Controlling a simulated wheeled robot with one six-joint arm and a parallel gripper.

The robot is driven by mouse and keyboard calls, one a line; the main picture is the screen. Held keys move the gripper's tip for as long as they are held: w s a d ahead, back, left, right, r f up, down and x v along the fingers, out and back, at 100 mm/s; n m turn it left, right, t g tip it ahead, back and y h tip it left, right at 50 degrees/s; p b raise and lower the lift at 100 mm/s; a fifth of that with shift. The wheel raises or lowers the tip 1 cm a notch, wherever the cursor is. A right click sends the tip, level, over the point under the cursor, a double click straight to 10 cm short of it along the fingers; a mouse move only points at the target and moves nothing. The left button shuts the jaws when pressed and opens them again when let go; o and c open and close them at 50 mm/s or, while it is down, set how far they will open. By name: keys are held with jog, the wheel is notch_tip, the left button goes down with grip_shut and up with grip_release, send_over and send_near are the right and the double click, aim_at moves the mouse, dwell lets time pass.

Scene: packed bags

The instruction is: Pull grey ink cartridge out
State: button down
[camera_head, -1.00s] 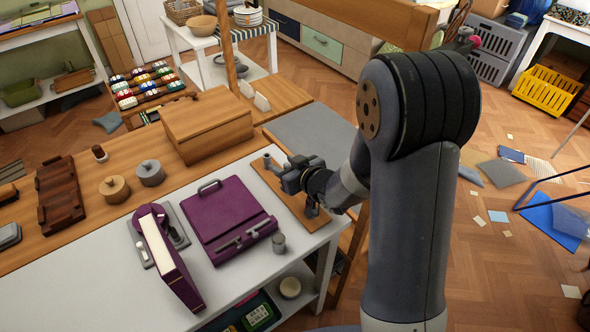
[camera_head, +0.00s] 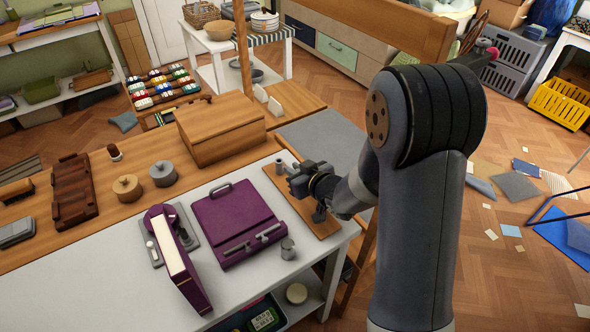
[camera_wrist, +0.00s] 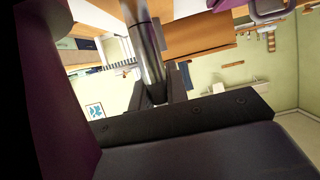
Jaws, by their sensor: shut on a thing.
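My gripper (camera_head: 296,180) is low over a wooden board (camera_head: 325,231) on the right part of the grey worktop. In the wrist view its dark fingers (camera_wrist: 150,97) are shut on a grey metallic cylinder (camera_wrist: 146,45), which looks like the grey ink cartridge. In the head view the gripper mostly hides this cylinder, and I cannot tell whether it is clear of the board. A small grey post (camera_head: 280,167) stands at the board's far left corner. Another grey piece (camera_head: 319,214) shows beside the gripper, near the board's right edge.
A purple case (camera_head: 232,205) lies left of the board, with a loose grey cylinder (camera_head: 288,249) at its corner. A purple binder (camera_head: 180,262) stands further left. A wooden box (camera_head: 218,129) and two round pots (camera_head: 127,187) are behind. The worktop's front left is clear.

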jog(key=shift+r, duration=0.15)
notch_tip(320, 180, up, 6)
jog(key=p, duration=0.5)
jog(key=shift+r, duration=0.15)
dwell(0.8)
